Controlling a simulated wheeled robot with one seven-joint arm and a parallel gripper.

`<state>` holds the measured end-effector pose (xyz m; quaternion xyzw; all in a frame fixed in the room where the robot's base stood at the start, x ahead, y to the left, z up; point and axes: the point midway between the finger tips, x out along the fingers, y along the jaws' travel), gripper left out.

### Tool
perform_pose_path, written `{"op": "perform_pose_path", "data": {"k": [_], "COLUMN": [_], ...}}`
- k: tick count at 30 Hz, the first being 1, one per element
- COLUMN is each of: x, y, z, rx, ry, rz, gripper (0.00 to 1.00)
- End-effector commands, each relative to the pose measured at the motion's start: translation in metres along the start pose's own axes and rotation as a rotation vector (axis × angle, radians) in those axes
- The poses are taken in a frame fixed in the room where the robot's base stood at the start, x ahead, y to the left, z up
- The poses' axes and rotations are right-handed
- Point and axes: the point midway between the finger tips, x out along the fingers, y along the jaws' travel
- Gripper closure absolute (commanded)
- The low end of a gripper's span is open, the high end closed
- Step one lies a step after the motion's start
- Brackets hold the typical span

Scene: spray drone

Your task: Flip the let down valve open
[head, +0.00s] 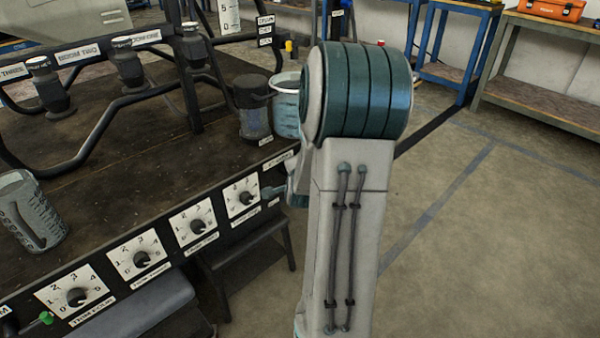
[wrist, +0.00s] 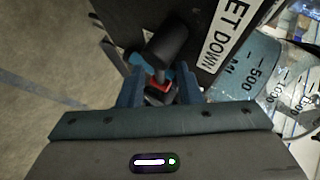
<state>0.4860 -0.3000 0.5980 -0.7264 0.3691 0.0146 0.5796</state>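The let down valve shows in the wrist view as a black rounded handle (wrist: 167,43) on a short grey stem, with small red and blue parts near its base. A white label reading "LET DOWN" (wrist: 231,35) is on the dark panel beside it. My gripper (wrist: 157,76) is open, its two blue fingers apart on either side of the stem and red part. I cannot tell whether either finger touches the valve. In the head view, my gripper (head: 297,188) is mostly hidden behind my arm at the bench's right end, and the valve is hidden.
A clear measuring jug (head: 287,105) stands close to the valve, also showing in the wrist view (wrist: 262,72). Numbered dials (head: 244,196) line the bench front (head: 110,130). Another jug (head: 30,215) stands at left. A stool (head: 245,262) is below. Open floor lies right.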

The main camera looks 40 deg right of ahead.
Motion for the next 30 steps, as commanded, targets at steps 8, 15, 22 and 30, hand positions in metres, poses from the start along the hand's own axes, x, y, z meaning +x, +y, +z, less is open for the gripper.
{"op": "perform_pose_path", "data": {"k": [8, 15, 22, 30], "x": [-0.042, -0.064, -0.080, -0.099], "y": [-0.003, 0.002, 0.003, 0.002], "z": [-0.001, 0.001, 0.001, 0.002], "rx": [-0.002, -0.002, -0.002, -0.004], "ry": [0.001, 0.001, 0.003, 0.000], "rz": [0.000, -0.006, -0.005, -0.006], "gripper": [0.69, 0.69, 0.69, 0.69]}}
